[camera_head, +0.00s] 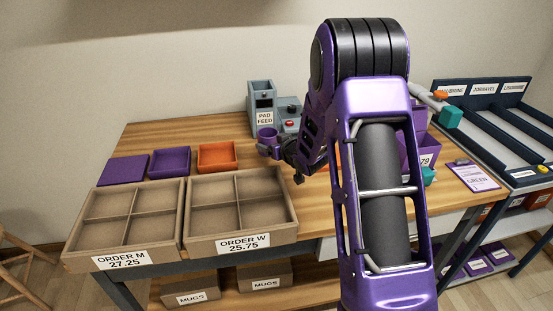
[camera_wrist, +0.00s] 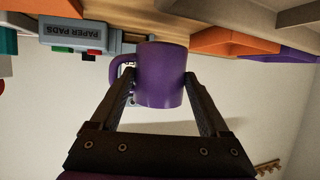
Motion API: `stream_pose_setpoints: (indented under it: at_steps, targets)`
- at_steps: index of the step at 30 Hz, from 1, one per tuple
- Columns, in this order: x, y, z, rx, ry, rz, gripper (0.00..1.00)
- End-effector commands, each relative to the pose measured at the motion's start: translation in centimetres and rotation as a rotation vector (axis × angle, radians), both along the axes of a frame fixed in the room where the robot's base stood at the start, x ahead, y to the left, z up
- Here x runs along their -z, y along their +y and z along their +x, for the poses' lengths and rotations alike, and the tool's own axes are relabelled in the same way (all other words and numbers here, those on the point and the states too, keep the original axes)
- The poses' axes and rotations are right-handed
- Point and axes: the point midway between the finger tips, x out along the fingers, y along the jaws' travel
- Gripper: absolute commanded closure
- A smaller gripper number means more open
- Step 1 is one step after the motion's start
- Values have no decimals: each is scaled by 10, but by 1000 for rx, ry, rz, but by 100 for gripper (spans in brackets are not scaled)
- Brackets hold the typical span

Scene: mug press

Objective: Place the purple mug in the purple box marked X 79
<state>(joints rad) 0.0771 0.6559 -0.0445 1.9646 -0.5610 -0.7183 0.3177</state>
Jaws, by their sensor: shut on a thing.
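The purple mug (camera_head: 266,133) is held above the table in front of the grey pad feed machine. It also shows in the wrist view (camera_wrist: 160,75), between the two fingers of my gripper (camera_wrist: 158,88), with its handle to the left. My gripper (camera_head: 274,150) is shut on the mug. A purple box (camera_head: 419,143) stands at the right of the table, mostly hidden behind my arm. Only "79" of its label shows. My gripper and the mug are well to the left of this box.
The pad feed machine (camera_head: 261,103) stands behind the mug. Order trays M (camera_head: 124,254) and W (camera_head: 240,236) lie at the front left, with an orange tray (camera_head: 218,157) behind them. A clipboard (camera_head: 473,176) and a dark rack (camera_head: 490,120) are at right.

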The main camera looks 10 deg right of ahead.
Motion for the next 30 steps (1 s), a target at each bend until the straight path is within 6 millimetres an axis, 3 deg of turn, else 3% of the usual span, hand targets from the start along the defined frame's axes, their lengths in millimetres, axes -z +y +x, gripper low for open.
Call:
stream_pose_setpoints:
  at_steps: [13,25,26,28,30]
  targets:
    - [50,0,0,1,-2,0,89]
    - [56,-1,0,1,-4,-1,89]
    - [54,-1,0,1,-3,-1,15]
    - [54,-1,0,1,-2,-1,3]
    - [54,-1,0,1,-2,-1,0]
